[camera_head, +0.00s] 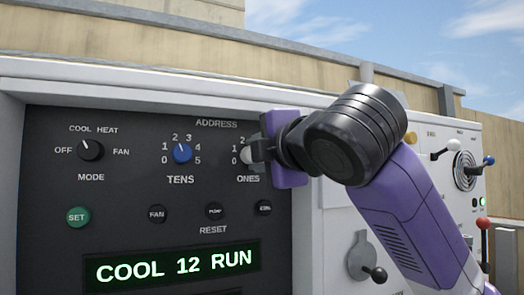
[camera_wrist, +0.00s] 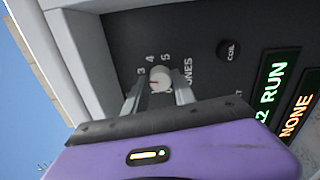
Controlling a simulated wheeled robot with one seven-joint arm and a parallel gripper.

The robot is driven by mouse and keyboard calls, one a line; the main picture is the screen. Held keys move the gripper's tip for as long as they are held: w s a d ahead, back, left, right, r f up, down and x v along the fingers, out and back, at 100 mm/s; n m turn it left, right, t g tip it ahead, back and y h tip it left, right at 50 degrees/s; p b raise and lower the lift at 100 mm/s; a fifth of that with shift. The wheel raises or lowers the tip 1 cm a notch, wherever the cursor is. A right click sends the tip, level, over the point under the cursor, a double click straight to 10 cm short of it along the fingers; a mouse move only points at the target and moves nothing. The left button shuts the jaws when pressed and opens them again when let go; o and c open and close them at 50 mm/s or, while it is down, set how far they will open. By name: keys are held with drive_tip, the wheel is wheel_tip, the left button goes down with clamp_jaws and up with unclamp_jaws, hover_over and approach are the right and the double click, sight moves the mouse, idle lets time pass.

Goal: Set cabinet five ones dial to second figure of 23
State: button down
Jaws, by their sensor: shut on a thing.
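The ones dial (camera_head: 246,156) is a small pale knob on the dark panel, above the word ONES, mostly hidden by my gripper in the head view. In the wrist view the dial (camera_wrist: 160,78) shows whole, with 3, 4 and 5 around it. A short red mark lies on its left side in that picture; I cannot tell exactly which figure it meets. My gripper (camera_wrist: 159,94) is shut on the dial, one finger on each side. It also shows in the head view (camera_head: 262,153). The display (camera_head: 176,264) reads COOL 12 RUN.
The blue tens dial (camera_head: 182,153) and the black mode knob (camera_head: 90,150) are left of my gripper. A green SET button (camera_head: 77,217) and small black buttons sit below. A grey cabinet with levers (camera_head: 368,262) stands at the right.

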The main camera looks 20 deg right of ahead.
drive_tip(key=shift+a+r+m, duration=0.1)
drive_tip(key=shift+r+m, duration=0.15)
drive_tip(key=shift+m, duration=0.85)
drive_tip(key=shift+r, duration=0.1)
drive_tip(key=c, duration=1)
unclamp_jaws()
drive_tip(key=shift+b, duration=0.3)
drive_tip(key=shift+s+f, duration=0.1)
drive_tip(key=shift+f, duration=0.1)
drive_tip(key=s+b, duration=0.2)
drive_tip(key=s, duration=0.6)
drive_tip(key=shift+r, duration=0.1)
